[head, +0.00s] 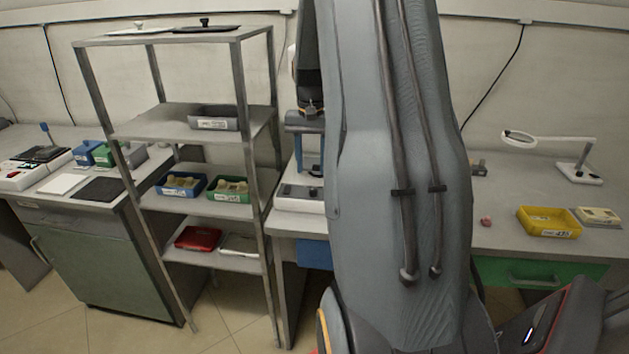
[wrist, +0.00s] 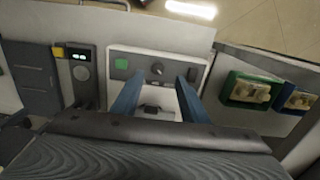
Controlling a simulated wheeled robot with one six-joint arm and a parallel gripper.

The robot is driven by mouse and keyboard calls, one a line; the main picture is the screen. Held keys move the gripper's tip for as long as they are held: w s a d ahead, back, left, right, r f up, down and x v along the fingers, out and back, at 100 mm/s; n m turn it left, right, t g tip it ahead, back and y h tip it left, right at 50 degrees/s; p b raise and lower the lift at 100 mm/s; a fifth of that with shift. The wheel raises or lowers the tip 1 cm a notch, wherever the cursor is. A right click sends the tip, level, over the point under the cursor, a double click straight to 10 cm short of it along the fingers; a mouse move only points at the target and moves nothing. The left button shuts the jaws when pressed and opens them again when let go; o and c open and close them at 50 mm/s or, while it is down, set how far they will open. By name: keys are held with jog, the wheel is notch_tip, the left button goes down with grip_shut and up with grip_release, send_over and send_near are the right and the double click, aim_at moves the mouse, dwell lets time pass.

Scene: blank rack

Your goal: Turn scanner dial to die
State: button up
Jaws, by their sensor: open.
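A white device, which may be the scanner, has a front panel (wrist: 138,62) with a green square, a dark round dial (wrist: 157,69) and a smaller dark control (wrist: 191,73). In the head view its white base (head: 297,200) shows beside my arm, partly hidden. My gripper (wrist: 160,82) is open and empty, its two blue fingers on either side of the dial in the wrist picture. I cannot tell whether they touch it. The gripper also shows in the head view (head: 308,172), pointing down above the white base. The dial's markings are too small to read.
A dark unit (wrist: 82,75) with a lit green display stands left of the white device. Green (wrist: 248,91) and blue (wrist: 297,100) bins lie to its right. A metal rack (head: 240,90) stands left of my gripper. A yellow bin (head: 548,222) and magnifier lamp (head: 580,170) stand right.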

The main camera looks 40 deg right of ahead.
aim_at(313, 190)
jog(key=shift+d+f, duration=0.2)
jog(key=shift+d, duration=0.2)
notch_tip(313, 190, down, 7)
jog(key=shift+f+p, duration=0.2)
jog(key=shift+p, duration=0.6)
grip_shut()
jog(key=shift+m, duration=0.5)
jog(key=m, duration=0.3)
jog(key=shift+m, duration=0.3)
jog(key=shift+r+m, duration=0.1)
jog(key=shift+m, duration=2.1)
jog(key=shift+w, duration=0.1)
